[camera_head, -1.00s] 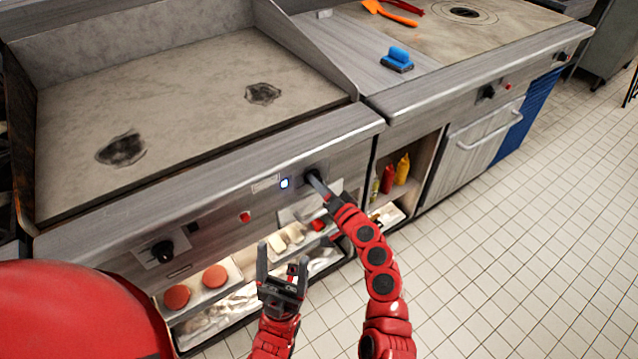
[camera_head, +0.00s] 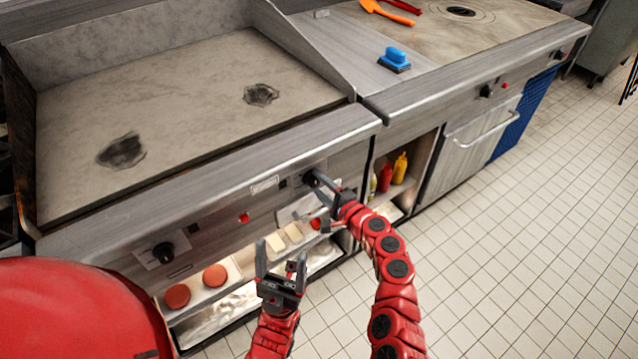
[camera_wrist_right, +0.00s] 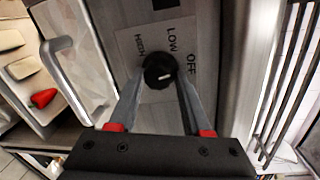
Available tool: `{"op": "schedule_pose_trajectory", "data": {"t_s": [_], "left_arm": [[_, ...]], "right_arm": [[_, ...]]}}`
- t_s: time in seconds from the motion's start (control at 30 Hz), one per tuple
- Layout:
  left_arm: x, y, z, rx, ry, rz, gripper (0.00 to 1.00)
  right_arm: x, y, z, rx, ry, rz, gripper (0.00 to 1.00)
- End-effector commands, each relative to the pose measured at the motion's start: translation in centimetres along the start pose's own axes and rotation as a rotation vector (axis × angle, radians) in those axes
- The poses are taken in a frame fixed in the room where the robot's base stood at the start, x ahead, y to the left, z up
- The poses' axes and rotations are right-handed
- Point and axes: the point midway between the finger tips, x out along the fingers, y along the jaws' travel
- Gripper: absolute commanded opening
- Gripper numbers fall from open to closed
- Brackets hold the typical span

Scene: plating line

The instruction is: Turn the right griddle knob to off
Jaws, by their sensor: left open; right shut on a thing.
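The right griddle knob (camera_head: 309,178) is black and sits on the front panel of the left griddle (camera_head: 200,105). In the right wrist view the knob (camera_wrist_right: 157,68) is between the fingers, and its white mark points toward the OFF label (camera_wrist_right: 187,70). LOW and HIGH are printed farther round. My right gripper (camera_head: 320,186) is shut on the knob; its fingers (camera_wrist_right: 160,84) sit on both sides of it. My left gripper (camera_head: 281,251) is open and empty in front of the lower shelf, apart from the panel.
The left griddle knob (camera_head: 163,252) and a red button (camera_head: 244,218) are on the same panel. The shelf below holds red-brown patties (camera_head: 214,275) and pale blocks. Bottles (camera_head: 400,167) stand in the cabinet to the right. The tiled floor (camera_head: 520,250) is clear.

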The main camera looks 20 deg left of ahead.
Motion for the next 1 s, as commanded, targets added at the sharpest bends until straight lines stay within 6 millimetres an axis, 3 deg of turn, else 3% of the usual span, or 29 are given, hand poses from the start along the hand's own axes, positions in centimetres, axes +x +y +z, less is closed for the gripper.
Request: {"op": "schedule_pose_trajectory", "data": {"t_s": [0.4, 0.97, 1.0], "left_arm": [[0.15, -0.01, -0.03, 0.0, 0.0, 0.0, 0.75], [0.16, -0.01, -0.03, 0.0, 0.0, 0.0, 0.75], [0.16, -0.01, -0.03, 0.0, 0.0, 0.0, 0.75]], "right_arm": [[-0.01, -0.06, -0.15, 0.184, -0.021, -0.003, 0.0], [0.05, 0.05, 0.03, 0.211, -0.027, -0.001, 0.0], [0.05, 0.05, 0.03, 0.211, -0.027, -0.001, 0.55]]}}
